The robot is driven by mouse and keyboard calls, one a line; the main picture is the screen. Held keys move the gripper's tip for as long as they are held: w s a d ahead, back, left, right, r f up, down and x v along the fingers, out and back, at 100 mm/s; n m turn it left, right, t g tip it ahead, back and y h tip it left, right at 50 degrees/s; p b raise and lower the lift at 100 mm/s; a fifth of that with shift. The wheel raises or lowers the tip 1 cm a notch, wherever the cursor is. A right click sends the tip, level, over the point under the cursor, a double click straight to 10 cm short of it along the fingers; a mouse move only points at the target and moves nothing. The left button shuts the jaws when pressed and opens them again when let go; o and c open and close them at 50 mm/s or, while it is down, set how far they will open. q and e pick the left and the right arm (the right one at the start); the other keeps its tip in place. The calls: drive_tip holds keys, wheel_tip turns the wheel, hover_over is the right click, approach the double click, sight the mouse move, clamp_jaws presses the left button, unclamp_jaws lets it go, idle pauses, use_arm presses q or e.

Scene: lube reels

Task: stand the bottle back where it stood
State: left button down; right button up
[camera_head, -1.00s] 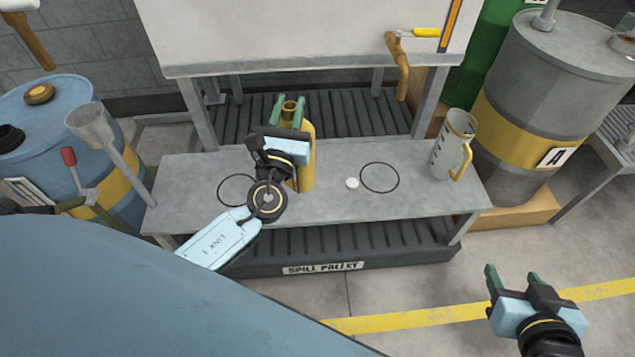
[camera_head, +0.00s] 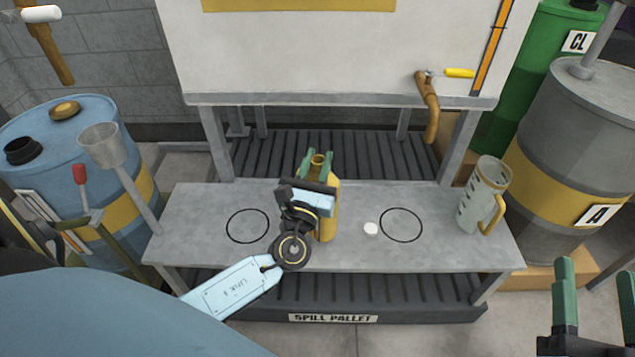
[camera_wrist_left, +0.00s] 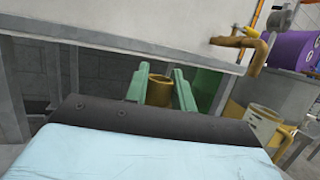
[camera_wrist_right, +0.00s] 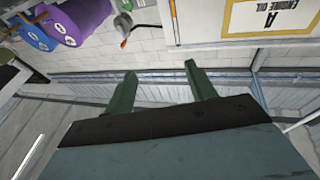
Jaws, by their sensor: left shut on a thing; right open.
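The yellow bottle (camera_head: 327,222) with a brass-coloured neck is upright, over the grey bench between two black circles. My left gripper (camera_head: 317,164) is shut on it, with green fingers on both sides of the neck. The neck also shows between the fingers in the left wrist view (camera_wrist_left: 159,91). My wrist hides part of the bottle, and I cannot tell whether its base touches the bench. The left circle (camera_head: 247,226) and right circle (camera_head: 401,225) are both empty. My right gripper (camera_head: 596,280) is open and empty at the lower right, away from the bench.
A small white disc (camera_head: 371,229) lies beside the right circle. A grey jug with a yellow handle (camera_head: 484,195) stands at the bench's right end. A funnel (camera_head: 102,146) rises near the left end. A tap pipe (camera_head: 429,105) hangs above the back right. Drums flank the bench.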

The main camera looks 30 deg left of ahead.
use_arm(q)
drive_tip(key=shift+f+b, duration=0.35)
drive_tip(key=shift+f, duration=0.4)
wheel_tip(320, 180, down, 2)
drive_tip(key=shift+f+b, duration=0.25)
drive_tip(key=shift+b, duration=0.5)
drive_tip(key=shift+f, duration=0.15)
use_arm(e)
drive_tip(key=shift+s+d+r+t+y, duration=0.1)
drive_tip(key=shift+s+r+t+y, duration=0.15)
drive_tip(key=shift+s+r+t, duration=0.4)
drive_tip(key=shift+s+r+t+y, duration=0.2)
drive_tip(key=shift+s+r+t, duration=0.05)
drive_tip(key=shift+r+t, duration=0.7)
drive_tip(key=shift+s+d+r+t+y, duration=0.1)
drive_tip(key=shift+s+r+t+y, duration=0.15)
drive_tip(key=shift+s+r+t, duration=0.4)
use_arm(q)
drive_tip(key=shift+f, duration=0.1)
use_arm(e)
drive_tip(key=shift+w+r+t, duration=0.15)
drive_tip(key=shift+t, duration=0.1)
use_arm(q)
drive_tip(key=shift+f, duration=0.1)
drive_tip(key=c, duration=1.2)
unclamp_jaws()
drive_tip(key=shift+o, duration=0.2)
use_arm(e)
drive_tip(key=shift+r, duration=0.1)
